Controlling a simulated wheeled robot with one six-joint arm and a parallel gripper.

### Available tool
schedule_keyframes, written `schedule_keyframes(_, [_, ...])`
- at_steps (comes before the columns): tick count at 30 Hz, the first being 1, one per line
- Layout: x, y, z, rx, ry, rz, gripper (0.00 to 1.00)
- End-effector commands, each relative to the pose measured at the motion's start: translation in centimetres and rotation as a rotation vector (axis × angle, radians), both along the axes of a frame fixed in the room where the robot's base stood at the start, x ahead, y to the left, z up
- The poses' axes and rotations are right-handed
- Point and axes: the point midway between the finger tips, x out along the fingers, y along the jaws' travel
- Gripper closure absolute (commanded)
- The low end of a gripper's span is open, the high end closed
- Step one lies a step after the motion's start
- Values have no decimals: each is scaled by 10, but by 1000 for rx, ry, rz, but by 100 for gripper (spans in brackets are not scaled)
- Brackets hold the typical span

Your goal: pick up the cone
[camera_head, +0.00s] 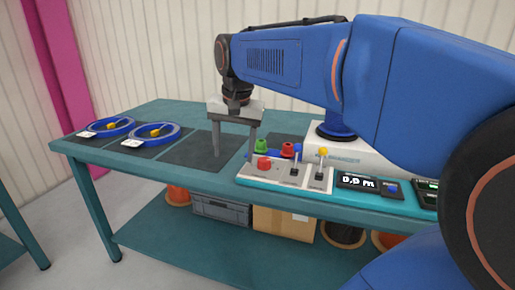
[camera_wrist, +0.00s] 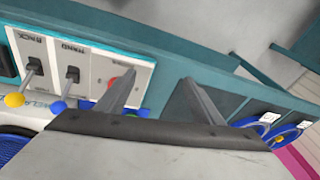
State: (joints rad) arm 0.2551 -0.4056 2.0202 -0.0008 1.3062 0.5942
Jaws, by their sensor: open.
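I cannot single out a cone for certain. A small green piece (camera_head: 261,145) and a small red piece (camera_head: 288,148), both with flared shapes, stand behind the control panel on the teal bench, with bits of blue beside them. My gripper (camera_head: 235,153) is open and empty, pointing down over the bench just left of these pieces. In the wrist view its two fingers (camera_wrist: 160,78) are spread apart with nothing held, and small coloured pieces are partly hidden behind the left finger.
The control panel (camera_head: 285,172) has a red button and upright levers with knobs. Two blue cable coils (camera_head: 158,134) lie on dark mats at the left. A grey crate (camera_head: 220,209), a cardboard box (camera_head: 284,222) and orange objects (camera_head: 178,196) sit below the bench top.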

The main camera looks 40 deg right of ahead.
Motion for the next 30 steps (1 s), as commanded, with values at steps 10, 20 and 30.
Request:
schedule_keyframes(10, [68,-92,66,93,90,-509,39])
schedule_keyframes(20, [102,-173,99,147,155,-899,39])
schedule_keyframes(30, [106,-188,83,156,171,-974,39])
